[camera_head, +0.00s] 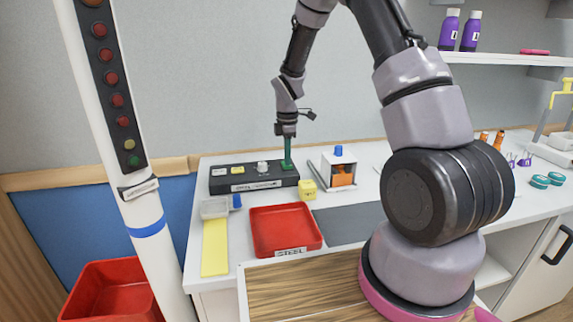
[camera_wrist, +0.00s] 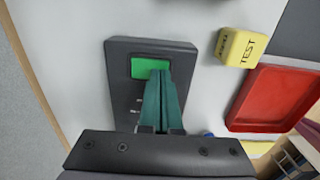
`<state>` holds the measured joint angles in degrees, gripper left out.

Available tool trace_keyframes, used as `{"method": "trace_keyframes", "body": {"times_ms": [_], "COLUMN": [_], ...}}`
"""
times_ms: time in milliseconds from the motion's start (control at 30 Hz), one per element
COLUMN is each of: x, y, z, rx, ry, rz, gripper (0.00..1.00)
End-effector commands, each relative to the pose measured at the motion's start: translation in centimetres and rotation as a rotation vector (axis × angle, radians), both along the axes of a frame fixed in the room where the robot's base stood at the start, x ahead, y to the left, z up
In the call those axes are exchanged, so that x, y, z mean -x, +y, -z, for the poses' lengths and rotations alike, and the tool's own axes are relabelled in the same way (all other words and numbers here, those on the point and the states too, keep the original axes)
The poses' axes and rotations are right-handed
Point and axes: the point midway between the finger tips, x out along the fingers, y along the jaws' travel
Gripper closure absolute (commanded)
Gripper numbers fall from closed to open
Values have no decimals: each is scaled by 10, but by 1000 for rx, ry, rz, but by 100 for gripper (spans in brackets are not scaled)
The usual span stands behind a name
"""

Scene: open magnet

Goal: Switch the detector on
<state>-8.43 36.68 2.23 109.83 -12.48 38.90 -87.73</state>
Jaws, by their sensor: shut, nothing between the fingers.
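A dark box (camera_head: 235,181) with a label on its front stands at the back left of the bench; I take it for the detector. A yellow button and a pale knob show on its top. In the wrist view the same box (camera_wrist: 119,75) shows a bright green rectangular switch (camera_wrist: 145,68). My gripper (camera_head: 287,165) points down at the box's right end, its green fingers together. In the wrist view my gripper (camera_wrist: 158,74) has its tips over the switch's lower right part. The fingers hide part of the box; I cannot tell if they touch the switch.
A yellow TEST cube (camera_head: 308,190) and a red STEEL tray (camera_head: 261,247) lie in front of the box. A white frame with an orange block (camera_head: 343,181) stands to its right. A pole (camera_head: 150,238) with indicator lights rises at left.

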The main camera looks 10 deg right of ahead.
Motion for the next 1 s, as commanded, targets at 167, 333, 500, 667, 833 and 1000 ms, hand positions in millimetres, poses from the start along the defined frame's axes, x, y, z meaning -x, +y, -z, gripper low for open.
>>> {"method": "trace_keyframes", "body": {"times_ms": [167, 333, 500, 667, 833, 1000], "x": [0, 0, 0, 0, 0, 0], "y": [0, 0, 0, 0, 0, 0], "z": [3, 6, 0, -13, -26, -40], "rx": [0, 0, -1, -1, 0, -1], "ry": [1, 1, -1, -1, -1, -1], "rz": [0, 0, 0, 0, 0, 1], "gripper": [100, 100, 100, 100, 100, 100]}}
